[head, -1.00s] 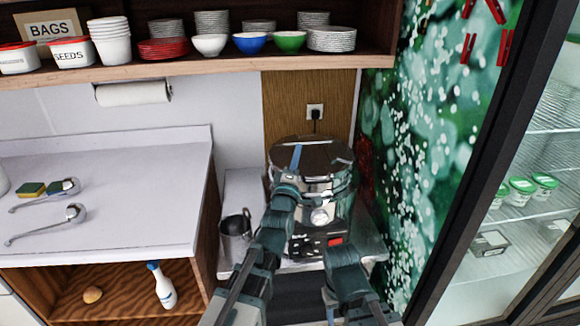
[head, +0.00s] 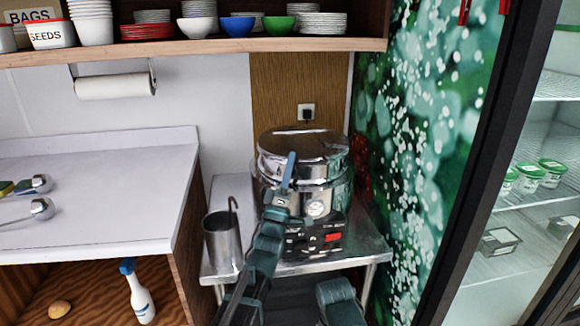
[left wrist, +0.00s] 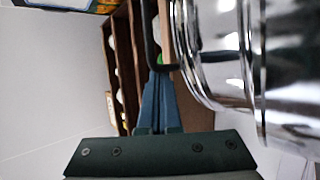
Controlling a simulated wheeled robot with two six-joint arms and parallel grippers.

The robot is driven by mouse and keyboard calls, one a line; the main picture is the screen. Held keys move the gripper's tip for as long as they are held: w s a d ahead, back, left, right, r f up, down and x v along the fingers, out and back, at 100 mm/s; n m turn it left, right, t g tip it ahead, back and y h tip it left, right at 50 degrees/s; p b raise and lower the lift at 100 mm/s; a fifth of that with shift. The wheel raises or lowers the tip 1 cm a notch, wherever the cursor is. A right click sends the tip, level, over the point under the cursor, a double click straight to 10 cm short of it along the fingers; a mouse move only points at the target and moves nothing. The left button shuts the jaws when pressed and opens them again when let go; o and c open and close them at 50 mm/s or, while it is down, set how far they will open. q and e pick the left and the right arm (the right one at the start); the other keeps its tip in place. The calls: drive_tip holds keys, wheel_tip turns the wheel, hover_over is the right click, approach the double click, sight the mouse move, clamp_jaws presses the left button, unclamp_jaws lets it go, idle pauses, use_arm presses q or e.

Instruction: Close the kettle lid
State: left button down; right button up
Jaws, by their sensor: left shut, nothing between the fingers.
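The kettle (head: 332,197) is a large chrome, drum-shaped vessel with a dark control panel and a red patch low on its front. It stands on a steel side table. Its shiny round lid (head: 320,145) lies across the top and looks down; any small gap is hard to tell. My left gripper (head: 290,168) is shut and empty, its blue fingers pointing up in front of the kettle's upper left part. In the left wrist view the shut fingers (left wrist: 158,105) are beside the chrome kettle wall (left wrist: 215,70), near a dark bar. My right arm shows at the bottom, its fingers unseen.
A steel jug (head: 222,243) with a hooked handle stands left of the kettle on the steel table (head: 350,258). A white counter (head: 90,195) lies left. A bowl shelf (head: 200,50) hangs above. A patterned wall and glass-fronted cabinet are at right.

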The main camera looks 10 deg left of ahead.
drive_tip(key=shift+f+b, duration=0.5)
drive_tip(key=shift+f, duration=0.15)
drive_tip(key=shift+f, duration=0.1)
